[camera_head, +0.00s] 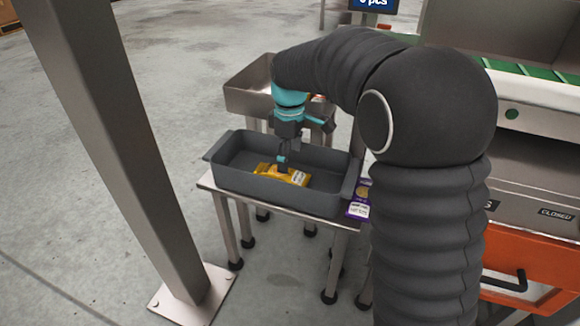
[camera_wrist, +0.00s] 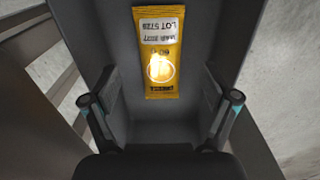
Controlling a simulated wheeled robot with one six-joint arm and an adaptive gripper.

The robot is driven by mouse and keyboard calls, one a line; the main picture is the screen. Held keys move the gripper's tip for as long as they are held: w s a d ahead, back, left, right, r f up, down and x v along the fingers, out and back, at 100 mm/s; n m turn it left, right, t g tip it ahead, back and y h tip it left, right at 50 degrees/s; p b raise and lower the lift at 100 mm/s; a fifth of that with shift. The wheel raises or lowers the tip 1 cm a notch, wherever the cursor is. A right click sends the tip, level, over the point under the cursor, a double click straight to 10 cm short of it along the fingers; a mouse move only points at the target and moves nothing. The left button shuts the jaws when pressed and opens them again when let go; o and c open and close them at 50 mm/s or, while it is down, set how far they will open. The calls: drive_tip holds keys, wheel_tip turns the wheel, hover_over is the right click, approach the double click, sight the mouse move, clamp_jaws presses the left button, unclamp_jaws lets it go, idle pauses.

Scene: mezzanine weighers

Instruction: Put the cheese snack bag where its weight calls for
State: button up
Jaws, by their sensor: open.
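The yellow snack bag (camera_head: 283,175) lies flat in a dark grey bin (camera_head: 275,198) on a small metal table. In the wrist view the yellow bag (camera_wrist: 158,55) shows upside-down print with a lot number and a bright glare spot; its product name is too small to read surely. My gripper (camera_head: 283,160) reaches down into the bin over the bag. In the wrist view my gripper (camera_wrist: 162,100) has its two fingers wide apart, with nothing between them. The bag lies ahead of the fingertips.
A purple packet (camera_head: 359,200) lies beside the bin at the table's right end. A steel tray (camera_head: 248,88) stands behind. A grey post (camera_head: 125,150) rises at left. At right are a green-belted machine (camera_head: 535,72), a "CLOSED" label and an orange front (camera_head: 535,260) with a handle.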

sight(290, 173)
drive_tip(key=s+d+r+m+t, duration=0.1)
drive_tip(key=s+d+r+m, duration=0.15)
drive_tip(key=s+r, duration=0.2)
drive_tip(key=s+d+r+m+t, duration=0.1)
drive_tip(key=s+d+r, duration=0.25)
drive_tip(key=r, duration=0.25)
drive_tip(key=s+d+f+m+t, duration=0.1)
drive_tip(key=s+d+m, duration=0.4)
drive_tip(key=s, duration=0.5)
drive_tip(key=s+d+f+m+t, duration=0.2)
drive_tip(key=s+d+m, duration=0.3)
drive_tip(key=s, duration=0.5)
drive_tip(key=shift+d+f+t+p, duration=0.3)
drive_tip(key=shift+f+p, duration=0.1)
drive_tip(key=shift+f, duration=0.05)
drive_tip(key=shift+s+m, duration=0.1)
drive_tip(key=shift+m, duration=0.15)
wheel_tip(290, 173, up, 5)
drive_tip(key=p, duration=0.4)
drive_tip(key=shift+f+p, duration=0.1)
drive_tip(key=shift+p, duration=0.3)
